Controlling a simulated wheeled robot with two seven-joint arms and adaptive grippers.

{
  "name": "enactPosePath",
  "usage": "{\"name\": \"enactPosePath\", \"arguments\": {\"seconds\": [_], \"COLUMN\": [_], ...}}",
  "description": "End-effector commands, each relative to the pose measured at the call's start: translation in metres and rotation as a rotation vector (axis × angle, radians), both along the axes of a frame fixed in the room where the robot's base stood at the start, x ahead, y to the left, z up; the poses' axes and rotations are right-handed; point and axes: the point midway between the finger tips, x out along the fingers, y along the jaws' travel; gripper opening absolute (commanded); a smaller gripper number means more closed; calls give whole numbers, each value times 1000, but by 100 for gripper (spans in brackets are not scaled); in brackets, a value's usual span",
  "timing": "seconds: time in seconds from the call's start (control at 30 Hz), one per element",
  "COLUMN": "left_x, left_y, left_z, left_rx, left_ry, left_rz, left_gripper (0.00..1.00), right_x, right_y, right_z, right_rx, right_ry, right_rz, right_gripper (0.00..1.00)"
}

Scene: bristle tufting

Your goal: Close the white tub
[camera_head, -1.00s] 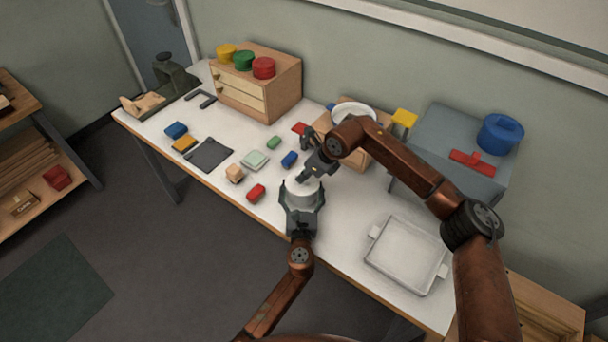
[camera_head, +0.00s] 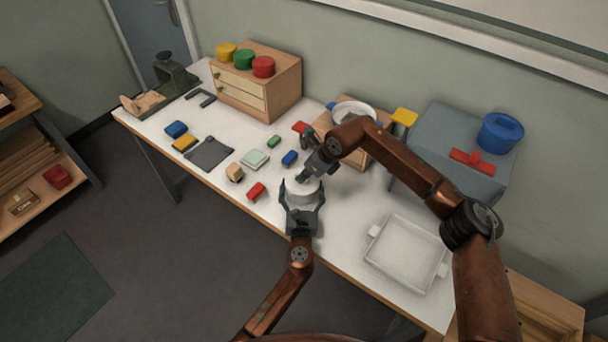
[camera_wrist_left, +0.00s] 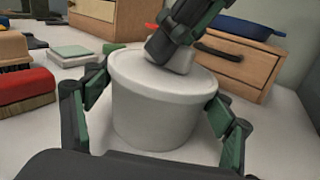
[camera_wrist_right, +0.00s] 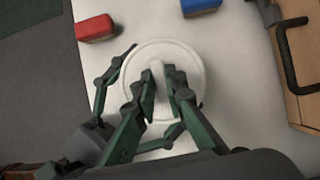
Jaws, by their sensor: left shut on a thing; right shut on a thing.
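The white tub (camera_wrist_left: 155,118) stands upright on the white table, and its round white lid (camera_wrist_right: 190,65) lies on top. In the left wrist view the lid's rim looks level on the tub. My left gripper (camera_head: 302,190) is shut on the tub's body, with one finger on each side, as the left wrist view (camera_wrist_left: 155,110) shows. My right gripper (camera_wrist_right: 165,92) comes from above and is shut on the bar-shaped knob (camera_wrist_right: 159,78) of the lid. In the head view the right gripper (camera_head: 306,179) partly hides the lid.
A wooden drawer box (camera_wrist_left: 230,62) stands behind. A white tray (camera_head: 405,256) lies right, with bare table between.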

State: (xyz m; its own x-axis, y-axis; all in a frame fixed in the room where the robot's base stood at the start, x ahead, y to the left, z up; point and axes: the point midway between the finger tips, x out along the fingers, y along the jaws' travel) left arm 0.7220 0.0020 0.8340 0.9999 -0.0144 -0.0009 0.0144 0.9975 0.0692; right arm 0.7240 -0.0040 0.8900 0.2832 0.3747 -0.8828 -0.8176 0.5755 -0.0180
Motion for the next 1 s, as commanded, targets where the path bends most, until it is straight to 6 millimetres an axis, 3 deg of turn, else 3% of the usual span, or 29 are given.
{"name": "enactPosePath", "arguments": {"seconds": [0.03, 1.0], "left_x": [-1, 0], "left_y": [-3, -1], "left_z": [3, 2], "left_rx": [5, 1], "left_ry": [-8, -4], "left_rz": [-6, -1], "left_gripper": [33, 33], "right_x": [-3, -1], "right_y": [-2, 1], "right_z": [-10, 10], "right_rx": [-18, -47], "right_ry": [13, 10], "right_rz": [1, 1], "right_gripper": [0, 0]}}
